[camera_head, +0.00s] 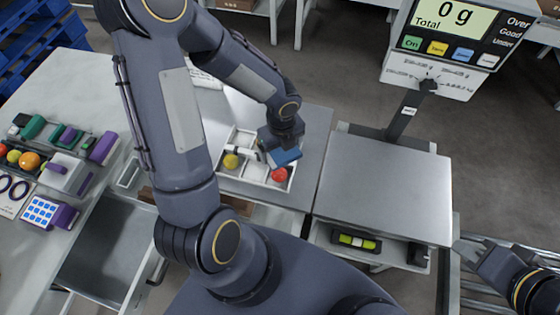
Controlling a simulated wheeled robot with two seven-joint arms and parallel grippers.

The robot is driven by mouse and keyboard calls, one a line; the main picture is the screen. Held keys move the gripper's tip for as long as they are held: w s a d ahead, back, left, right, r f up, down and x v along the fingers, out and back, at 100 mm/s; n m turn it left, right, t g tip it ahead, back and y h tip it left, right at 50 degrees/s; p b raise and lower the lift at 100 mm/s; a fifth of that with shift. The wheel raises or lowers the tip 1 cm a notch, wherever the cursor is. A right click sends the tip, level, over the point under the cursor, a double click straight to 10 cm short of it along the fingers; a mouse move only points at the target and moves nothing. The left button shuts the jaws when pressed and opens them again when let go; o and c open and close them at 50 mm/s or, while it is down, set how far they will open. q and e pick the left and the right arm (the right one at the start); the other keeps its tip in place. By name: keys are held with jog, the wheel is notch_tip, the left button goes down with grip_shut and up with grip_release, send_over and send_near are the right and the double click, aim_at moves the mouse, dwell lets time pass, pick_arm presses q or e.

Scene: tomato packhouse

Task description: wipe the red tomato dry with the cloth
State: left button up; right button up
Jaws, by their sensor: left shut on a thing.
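The red tomato (279,174) sits in the right part of a white divided tray (240,185) on the bench. My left gripper (284,150) is just above it, shut on the blue cloth (287,158). The cloth is over the tomato's upper side and hides part of it; I cannot tell whether they touch. My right gripper (466,254) is at the lower right, beyond the scale, empty, with its fingers apart.
A yellow tomato (231,161) sits in the tray's left part. A scale with a bare metal plate (385,190) stands to the right, its display (455,18) reading 0 g. Boxes and devices crowd the left table. A yellow-green level (357,241) lies below the scale.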

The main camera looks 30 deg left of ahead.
pick_arm(q)
jog(key=shift+f, duration=0.15)
jog(key=f+b, duration=0.4)
jog(key=s+f+b, duration=0.1)
jog(key=f+b, duration=0.1)
jog(key=shift+s+a+b, duration=0.1)
jog(key=shift+a+b, duration=0.15)
jog(key=shift+b, duration=0.1)
jog(key=shift+w+d, duration=0.3)
jog(key=shift+w, duration=0.2)
jog(key=shift+f, duration=0.45)
dwell(0.4)
jog(key=shift+s, duration=0.1)
jog(key=shift+s+a, duration=0.35)
jog(key=shift+s, duration=0.25)
jog(key=shift+s+a, duration=0.35)
jog(key=shift+s, duration=0.2)
